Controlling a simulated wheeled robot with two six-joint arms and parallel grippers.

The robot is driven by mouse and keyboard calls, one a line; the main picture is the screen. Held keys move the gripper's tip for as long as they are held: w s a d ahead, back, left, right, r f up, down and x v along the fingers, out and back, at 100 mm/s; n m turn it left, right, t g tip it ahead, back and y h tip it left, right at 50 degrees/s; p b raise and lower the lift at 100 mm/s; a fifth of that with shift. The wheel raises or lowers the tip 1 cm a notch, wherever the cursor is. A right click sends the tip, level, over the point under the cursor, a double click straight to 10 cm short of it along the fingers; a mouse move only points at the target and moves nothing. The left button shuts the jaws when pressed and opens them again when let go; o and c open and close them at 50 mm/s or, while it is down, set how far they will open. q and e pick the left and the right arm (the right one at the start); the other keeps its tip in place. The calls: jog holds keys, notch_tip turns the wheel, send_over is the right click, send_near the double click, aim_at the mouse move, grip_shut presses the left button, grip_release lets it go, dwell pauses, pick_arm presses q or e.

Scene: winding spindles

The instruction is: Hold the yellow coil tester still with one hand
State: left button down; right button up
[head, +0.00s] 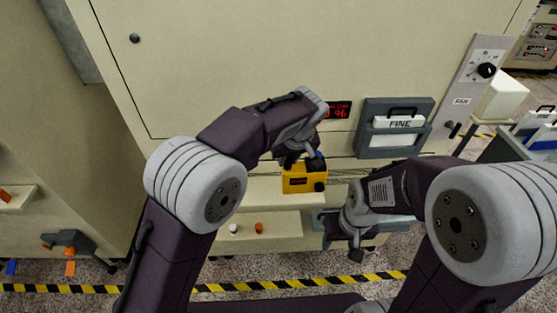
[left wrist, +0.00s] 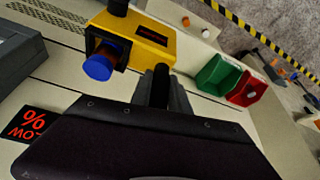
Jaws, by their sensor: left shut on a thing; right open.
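The yellow coil tester (head: 297,184) sits on the pale ledge at the front of the cream cabinet. In the left wrist view the tester (left wrist: 150,42) shows a dark label, a black knob and a blue round part. My left gripper (head: 303,163) is at the tester's top from above and is shut on it. In the left wrist view the fingers (left wrist: 160,88) meet its lower edge, and the contact is partly hidden. My right gripper (head: 348,238) is open, lower and to the right, apart from the tester.
A red digital display (head: 338,110) is on the cabinet above the tester. A grey holder with a "FINE" label (head: 398,123) is to the right. A white cap (head: 233,228) and an orange cap (head: 259,228) are on the lower shelf. Green (left wrist: 218,75) and red (left wrist: 246,90) bins are beside the tester.

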pick_arm(q)
jog(key=w+a+f+b, duration=0.5)
jog(key=a+f+b, duration=0.2)
jog(key=a+f, duration=0.2)
jog(key=shift+w+a+f, duration=0.15)
jog(key=shift+a+f, duration=0.25)
jog(key=shift+a, duration=0.45)
pick_arm(e)
notch_tip(320, 180, down, 7)
jog(key=shift+f, duration=0.15)
pick_arm(q)
jog(key=shift+f+b, duration=0.55)
jog(key=shift+f, duration=0.05)
pick_arm(e)
jog(key=shift+f, duration=0.4)
dwell(0.4)
grip_shut()
dwell(1.6)
